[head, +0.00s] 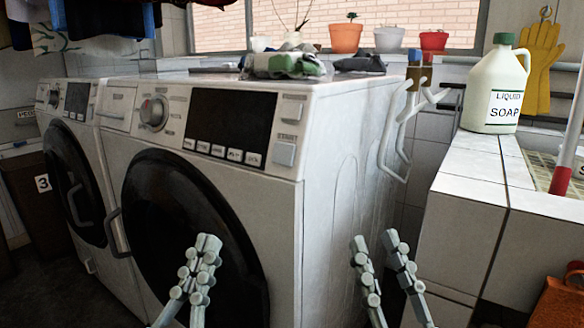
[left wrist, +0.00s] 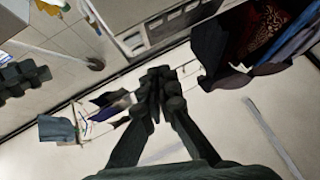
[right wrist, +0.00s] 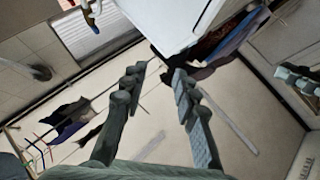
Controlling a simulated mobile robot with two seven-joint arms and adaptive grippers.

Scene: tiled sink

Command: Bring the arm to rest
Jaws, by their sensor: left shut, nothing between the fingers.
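My left gripper (head: 206,245) is in front of the dark round door of the nearer washing machine (head: 298,215) in the head view. Its fingers are together and empty. In the left wrist view the left gripper (left wrist: 161,78) also shows its fingertips meeting. My right gripper (head: 375,242) is in front of the machine's right side, near the tiled counter. Its two fingers stand apart with nothing between them. The right wrist view shows the right gripper (right wrist: 158,74) with the same gap.
A soap jug (head: 494,85) stands on the tiled counter (head: 458,208) at right. Crumpled cloths (head: 285,64) lie on the machine. Flower pots (head: 346,38) line the window sill. Yellow gloves (head: 541,65) hang at right. An orange object (head: 560,303) is at lower right.

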